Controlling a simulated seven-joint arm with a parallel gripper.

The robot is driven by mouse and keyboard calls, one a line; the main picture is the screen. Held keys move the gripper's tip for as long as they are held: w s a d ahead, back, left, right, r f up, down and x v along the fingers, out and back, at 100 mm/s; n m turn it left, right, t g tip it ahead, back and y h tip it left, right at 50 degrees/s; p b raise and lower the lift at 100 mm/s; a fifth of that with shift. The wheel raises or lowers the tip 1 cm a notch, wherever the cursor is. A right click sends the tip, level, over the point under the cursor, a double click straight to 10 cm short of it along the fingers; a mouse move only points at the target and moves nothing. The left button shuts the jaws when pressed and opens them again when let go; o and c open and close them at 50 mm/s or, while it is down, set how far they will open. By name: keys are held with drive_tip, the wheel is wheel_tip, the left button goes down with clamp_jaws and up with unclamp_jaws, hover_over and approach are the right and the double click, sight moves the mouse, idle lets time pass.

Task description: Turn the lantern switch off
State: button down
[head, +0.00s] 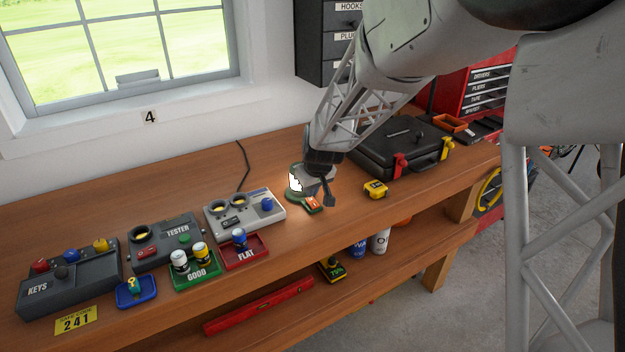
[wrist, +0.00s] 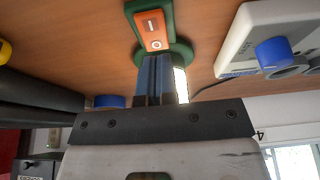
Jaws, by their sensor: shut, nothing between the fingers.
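The lantern (head: 296,181) stands on the bench, partly hidden behind my gripper, and its visible side glows bright white. Its green base carries an orange rocker switch (head: 312,203) at the front. In the wrist view the switch (wrist: 152,30) shows a line mark and a circle mark, with the circle end nearer my fingers. My gripper (head: 330,200) is shut and empty, just beside the switch in the head view. In the wrist view its fingers (wrist: 157,62) overlap the lantern's green base just short of the switch. I cannot tell whether they touch it.
A yellow tape measure (head: 375,189) lies right of the lantern, before a black case (head: 400,150). The grey-white device (head: 245,212) with a blue knob stands to the left. The TESTER box (head: 165,243) and small trays lie farther left. Bare bench lies in front of the lantern.

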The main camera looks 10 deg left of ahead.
drive_tip(key=shift+f, duration=0.75)
